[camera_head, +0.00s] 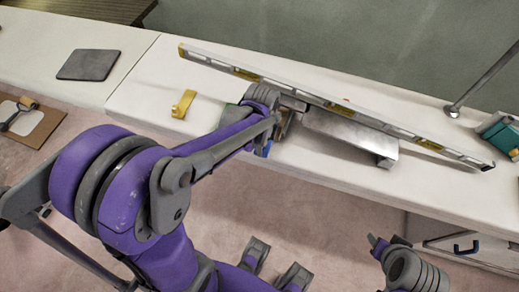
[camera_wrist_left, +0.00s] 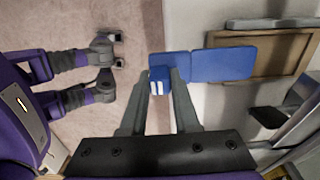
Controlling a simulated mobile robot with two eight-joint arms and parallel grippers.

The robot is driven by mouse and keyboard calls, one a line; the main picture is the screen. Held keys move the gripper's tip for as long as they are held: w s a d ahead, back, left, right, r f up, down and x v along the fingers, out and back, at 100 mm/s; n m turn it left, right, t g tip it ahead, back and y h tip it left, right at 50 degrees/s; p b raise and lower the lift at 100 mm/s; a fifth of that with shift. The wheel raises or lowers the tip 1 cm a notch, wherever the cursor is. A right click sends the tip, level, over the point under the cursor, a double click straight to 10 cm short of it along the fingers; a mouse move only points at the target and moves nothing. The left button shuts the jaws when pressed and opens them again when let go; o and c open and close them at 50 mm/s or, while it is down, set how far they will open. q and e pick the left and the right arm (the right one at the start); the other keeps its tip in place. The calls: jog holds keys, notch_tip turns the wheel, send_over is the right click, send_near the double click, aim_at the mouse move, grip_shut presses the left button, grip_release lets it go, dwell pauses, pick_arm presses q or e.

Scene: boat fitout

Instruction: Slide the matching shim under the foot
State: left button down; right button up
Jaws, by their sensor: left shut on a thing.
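My left gripper (camera_head: 272,135) is at the bench's front edge, by the left end of a metal plate (camera_head: 345,136). In the left wrist view the gripper (camera_wrist_left: 162,88) is shut on a blue shim (camera_wrist_left: 222,65). The part between the fingers has two white marks, and flat blue parts extend to the right. Only a bit of blue shows in the head view. A yellow shim (camera_head: 183,104) lies on the bench at left. A green piece (camera_head: 229,112) is partly behind my arm. A small foot (camera_head: 386,162) shows at the plate's right end; any foot near my gripper is hidden.
A long spirit level (camera_head: 330,104) lies slanted above the plate. A dark pad (camera_head: 89,65) lies on the left bench. A teal box (camera_head: 500,130) and a metal rod (camera_head: 480,82) are at right. My right arm's end shows at lower right.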

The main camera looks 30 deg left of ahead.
pick_arm(q)
jog(key=shift+w+a+f, duration=0.1)
jog(key=shift+w+a, duration=0.25)
jog(key=shift+w, duration=1.05)
jog(key=shift+w+a+f, duration=0.1)
jog(key=shift+w+a, duration=0.2)
jog(key=shift+w, duration=1.05)
jog(key=shift+w+a+f, duration=0.1)
jog(key=shift+w+a, duration=0.25)
jog(key=shift+w, duration=1.05)
jog(key=c, duration=0.6)
grip_release()
jog(key=shift+r, duration=0.15)
